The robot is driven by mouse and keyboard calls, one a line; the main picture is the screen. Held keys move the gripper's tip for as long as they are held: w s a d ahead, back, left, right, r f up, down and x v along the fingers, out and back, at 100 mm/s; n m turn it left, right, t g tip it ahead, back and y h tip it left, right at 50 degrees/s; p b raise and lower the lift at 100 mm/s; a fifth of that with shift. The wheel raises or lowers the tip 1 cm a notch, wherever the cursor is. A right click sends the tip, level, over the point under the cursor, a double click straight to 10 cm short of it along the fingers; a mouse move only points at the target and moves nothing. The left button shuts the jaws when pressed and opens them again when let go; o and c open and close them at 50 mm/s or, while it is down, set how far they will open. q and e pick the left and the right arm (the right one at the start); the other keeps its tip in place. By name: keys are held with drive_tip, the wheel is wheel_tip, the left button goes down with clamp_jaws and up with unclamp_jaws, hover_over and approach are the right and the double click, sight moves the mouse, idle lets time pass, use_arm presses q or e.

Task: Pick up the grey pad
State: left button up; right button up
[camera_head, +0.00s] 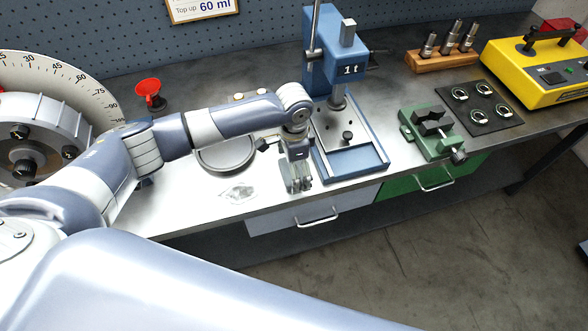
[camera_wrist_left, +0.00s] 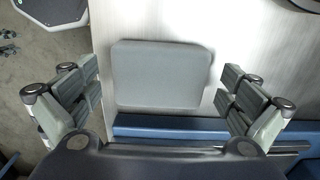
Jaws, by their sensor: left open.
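The grey pad (camera_wrist_left: 161,74) is a flat, rounded rectangular piece. In the left wrist view it lies on the metal bench top (camera_wrist_left: 250,50), beside a blue base edge (camera_wrist_left: 175,126). My left gripper (camera_head: 298,184) points down over the front of the bench, just left of the blue press. Its jaws are open, with one finger to each side of the pad in the wrist view and nothing between them that is held. In the head view the pad is hidden by the gripper. My right gripper is out of view.
The blue press (camera_head: 350,165) stands right beside the gripper. A round metal dish (camera_head: 226,155) and a clear flat item (camera_head: 238,192) lie to the left. A green vise (camera_head: 432,130) is further right. The bench's front edge is close.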

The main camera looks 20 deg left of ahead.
use_arm(q)
drive_tip(key=c, duration=0.9)
drive_tip(key=shift+r, duration=0.45)
wheel_tip(320, 180, up, 2)
drive_tip(key=shift+r+b, duration=0.2)
drive_tip(key=shift+b, duration=0.55)
drive_tip(key=s+d+b, duration=0.1)
drive_tip(key=s+d, duration=0.1)
drive_tip(key=s, duration=0.2)
drive_tip(key=s+d+r+b, duration=0.1)
drive_tip(key=s+d, duration=0.2)
drive_tip(key=s, duration=0.2)
drive_tip(key=s+d, duration=0.3)
drive_tip(key=s, duration=0.1)
drive_tip(key=shift+s+d+r+b, duration=0.25)
drive_tip(key=shift+s+r+b, duration=0.1)
drive_tip(key=shift+r+b, duration=0.05)
